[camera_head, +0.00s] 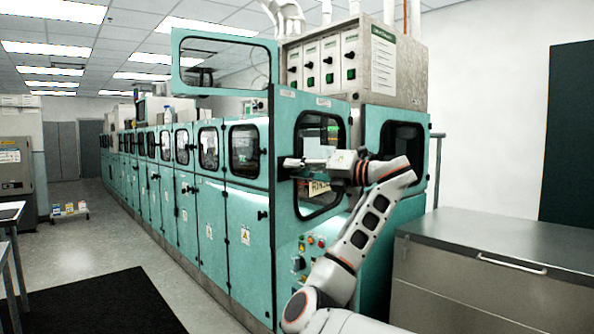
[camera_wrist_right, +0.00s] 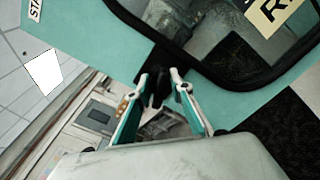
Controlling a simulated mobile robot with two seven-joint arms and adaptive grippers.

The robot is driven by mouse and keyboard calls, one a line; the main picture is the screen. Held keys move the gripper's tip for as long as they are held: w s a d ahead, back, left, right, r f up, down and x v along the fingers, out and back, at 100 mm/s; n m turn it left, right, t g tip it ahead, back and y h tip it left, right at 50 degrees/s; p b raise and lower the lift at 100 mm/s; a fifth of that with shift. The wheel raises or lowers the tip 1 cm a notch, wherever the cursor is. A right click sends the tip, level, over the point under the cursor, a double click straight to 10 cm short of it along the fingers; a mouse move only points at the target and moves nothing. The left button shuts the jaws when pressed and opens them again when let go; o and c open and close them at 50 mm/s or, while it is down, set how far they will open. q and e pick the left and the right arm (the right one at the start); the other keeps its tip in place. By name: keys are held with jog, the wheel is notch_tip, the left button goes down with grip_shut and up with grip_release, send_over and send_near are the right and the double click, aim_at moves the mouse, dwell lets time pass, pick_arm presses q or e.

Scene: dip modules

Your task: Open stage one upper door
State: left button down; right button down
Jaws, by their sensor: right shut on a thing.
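The upper door (camera_head: 340,112) is a teal panel with a dark rounded window, at the near end of the long teal machine. My right gripper (camera_head: 292,163) is at its left edge, shut on the black door handle (camera_wrist_right: 157,86). In the right wrist view, my gripper's fingers (camera_wrist_right: 160,100) are on either side of this handle, beside the teal door face (camera_wrist_right: 240,104). The gripper hides part of the handle and window in the head view. I cannot tell whether the door stands ajar. My left gripper is not in view.
A raised teal window frame (camera_head: 225,92) stands above the machine's left side. Buttons (camera_head: 311,240) sit below the door. A grey cabinet (camera_head: 490,285) stands at the right, close to my arm. The floor left of the machine is open, with a black mat (camera_head: 100,305).

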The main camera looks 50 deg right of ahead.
jog(key=c, duration=1.8)
grip_release()
jog(key=shift+s+d+r, duration=0.1)
jog(key=shift+r, duration=0.05)
jog(key=s, duration=0.4)
jog(key=s+d, duration=0.1)
jog(key=s, duration=0.7)
jog(key=shift+d, duration=0.2)
jog(key=shift+w+f, duration=0.15)
jog(key=shift+f, duration=0.05)
